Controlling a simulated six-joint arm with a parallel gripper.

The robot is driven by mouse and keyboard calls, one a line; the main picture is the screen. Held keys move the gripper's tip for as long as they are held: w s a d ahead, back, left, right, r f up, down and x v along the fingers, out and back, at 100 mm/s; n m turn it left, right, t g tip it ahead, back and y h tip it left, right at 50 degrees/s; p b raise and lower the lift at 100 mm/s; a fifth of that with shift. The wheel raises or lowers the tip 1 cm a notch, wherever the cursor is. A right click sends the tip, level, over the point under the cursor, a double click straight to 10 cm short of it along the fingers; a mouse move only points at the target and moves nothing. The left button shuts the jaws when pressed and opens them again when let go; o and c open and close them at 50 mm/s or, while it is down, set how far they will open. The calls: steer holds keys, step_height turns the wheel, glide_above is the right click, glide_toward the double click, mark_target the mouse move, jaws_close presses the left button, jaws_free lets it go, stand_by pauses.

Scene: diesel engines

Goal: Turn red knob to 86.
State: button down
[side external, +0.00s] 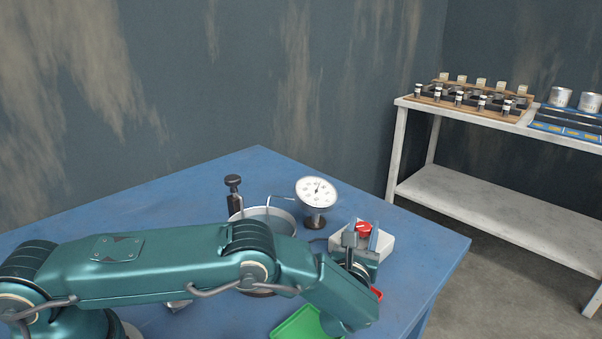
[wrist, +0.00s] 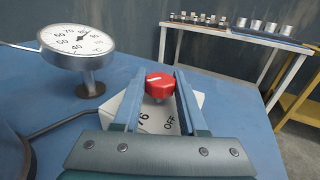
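The red knob (wrist: 158,86) with a white pointer line on top stands on a white box (wrist: 199,98), whose top shows the labels "76" and "OFF". It also shows in the side external view (side external: 364,230). My gripper (wrist: 160,78) is over the box, its two fingers apart, one on each side of the knob. They look close to the knob's sides; contact is not clear. A round white dial gauge (wrist: 78,39) on a stand is left of the knob; it also shows in the side external view (side external: 317,190). Its needle points up and right, near the 80s; the exact reading is too small.
A metal pot (side external: 284,216) and a dark-topped post (side external: 234,191) stand left of the gauge. A green tray (side external: 297,326) lies at the blue table's (side external: 190,200) front. A cable runs beside the box. A rack table (side external: 470,200) stands back right.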

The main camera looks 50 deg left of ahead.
steer(key=shift+a+m+t+h, duration=0.15)
steer(key=shift+m+t+h, duration=0.45)
steer(key=shift+m+h, duration=0.75)
steer(key=shift+h, duration=0.85)
steer(key=shift+c, duration=2.2)
jaws_free()
